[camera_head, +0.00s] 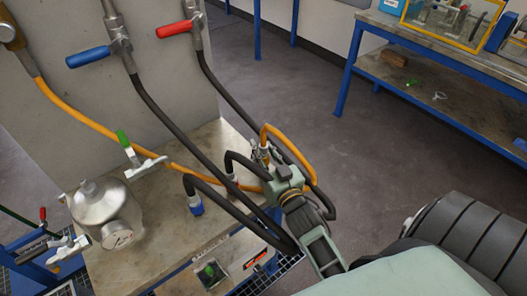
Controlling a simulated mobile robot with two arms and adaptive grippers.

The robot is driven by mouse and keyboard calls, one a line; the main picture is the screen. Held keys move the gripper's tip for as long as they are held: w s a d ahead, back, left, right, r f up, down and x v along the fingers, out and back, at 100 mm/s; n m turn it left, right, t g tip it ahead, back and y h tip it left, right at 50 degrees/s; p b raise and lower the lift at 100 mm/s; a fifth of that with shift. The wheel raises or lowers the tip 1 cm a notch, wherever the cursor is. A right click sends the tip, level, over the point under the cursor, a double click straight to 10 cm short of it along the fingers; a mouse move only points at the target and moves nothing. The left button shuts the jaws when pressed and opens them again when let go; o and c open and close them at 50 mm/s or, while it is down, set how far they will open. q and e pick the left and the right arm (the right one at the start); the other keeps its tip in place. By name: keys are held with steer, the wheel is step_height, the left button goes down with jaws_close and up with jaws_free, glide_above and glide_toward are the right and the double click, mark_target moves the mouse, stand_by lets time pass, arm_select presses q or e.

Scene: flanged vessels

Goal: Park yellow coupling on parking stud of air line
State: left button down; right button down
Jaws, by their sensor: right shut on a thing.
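My right gripper (261,161) comes in from the lower right over the bench edge. It is shut on the metal coupling (264,149) at the end of the yellow hose (297,150). The yellow hose runs from the wall at the upper left, passes behind my gripper and loops up and over into the coupling. The gripper hides much of the coupling's lower part. I cannot make out a parking stud for the air line. My left gripper is not in view.
Black hoses hang from the blue-handled valve (87,57) and red-handled valve (174,31); one ends at a blue coupling (195,206) near my gripper. A steel vessel (105,212) and a green-handled valve (124,140) stand left. A blue-framed workbench (440,105) is far right, with clear floor between.

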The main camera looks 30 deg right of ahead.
steer(key=shift+f+b, duration=0.75)
steer(key=shift+f, duration=0.4)
steer(key=c, duration=1.4)
jaws_free()
steer(key=shift+o, duration=0.5)
steer(key=s+a, duration=0.2)
steer(key=s, duration=1)
steer(key=shift+w, duration=0.1)
steer(key=shift+c, duration=0.2)
